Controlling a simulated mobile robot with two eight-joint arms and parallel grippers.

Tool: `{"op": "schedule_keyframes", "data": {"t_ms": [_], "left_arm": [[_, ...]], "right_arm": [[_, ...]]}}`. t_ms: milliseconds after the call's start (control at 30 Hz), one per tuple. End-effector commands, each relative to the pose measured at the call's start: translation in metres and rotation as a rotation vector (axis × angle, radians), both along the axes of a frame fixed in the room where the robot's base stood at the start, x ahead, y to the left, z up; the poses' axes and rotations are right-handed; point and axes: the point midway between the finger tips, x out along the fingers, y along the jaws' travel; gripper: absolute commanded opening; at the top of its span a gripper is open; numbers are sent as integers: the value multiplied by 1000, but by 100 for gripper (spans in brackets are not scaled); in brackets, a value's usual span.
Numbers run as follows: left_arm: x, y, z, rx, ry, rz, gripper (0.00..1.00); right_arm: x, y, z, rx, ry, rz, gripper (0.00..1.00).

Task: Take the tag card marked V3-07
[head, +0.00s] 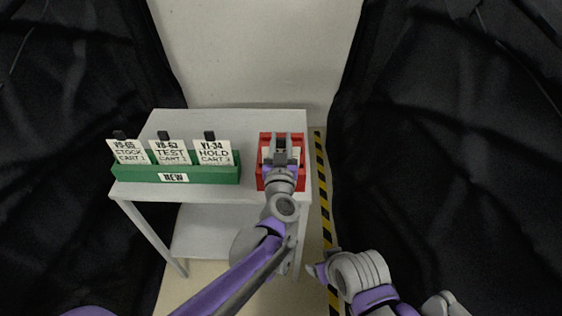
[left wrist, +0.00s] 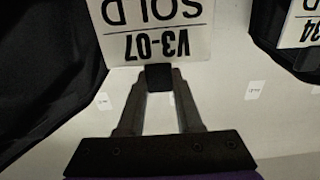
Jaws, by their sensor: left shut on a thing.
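The white tag card marked V3-07 (left wrist: 160,32) shows upside down at the top of the left wrist view, with SOLD on it and a black tab (left wrist: 159,77) at its edge. My left gripper (left wrist: 160,80) is shut on that tab. In the head view my left gripper (head: 281,145) is over the red holder (head: 266,182) on the table's right side. The gripper and arm hide most of the card there, so I cannot tell whether the card still sits in the holder.
A green rack (head: 210,175) labelled NEW holds cards V9-65 (head: 128,152), V8-63 (head: 170,152) and V1-34 (head: 213,153) on the grey table (head: 225,122). Black covers (head: 440,150) flank both sides. Striped floor tape (head: 322,190) runs along the table's right.

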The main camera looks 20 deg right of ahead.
Motion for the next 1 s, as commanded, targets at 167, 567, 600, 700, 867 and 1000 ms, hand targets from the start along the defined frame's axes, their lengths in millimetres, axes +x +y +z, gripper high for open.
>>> {"op": "schedule_keyframes", "data": {"t_ms": [167, 567, 600, 700, 867, 1000], "left_arm": [[0, 0, 0, 0, 0, 0, 0], [0, 0, 49, 0, 0, -1, 0], [0, 0, 57, 0, 0, 0, 0], [0, 0, 76, 0, 0, 0, 0], [0, 0, 95, 0, 0, 0, 0], [0, 0, 102, 0, 0, 0, 0]], "right_arm": [[0, 0, 0, 0, 0, 0, 69], [1, 0, 5, 0, -2, 0, 69], [1, 0, 6, 0, -2, 0, 69], [1, 0, 7, 0, -3, 0, 69], [1, 0, 8, 0, -3, 0, 69], [2, 0, 9, 0, -3, 0, 69]]}}
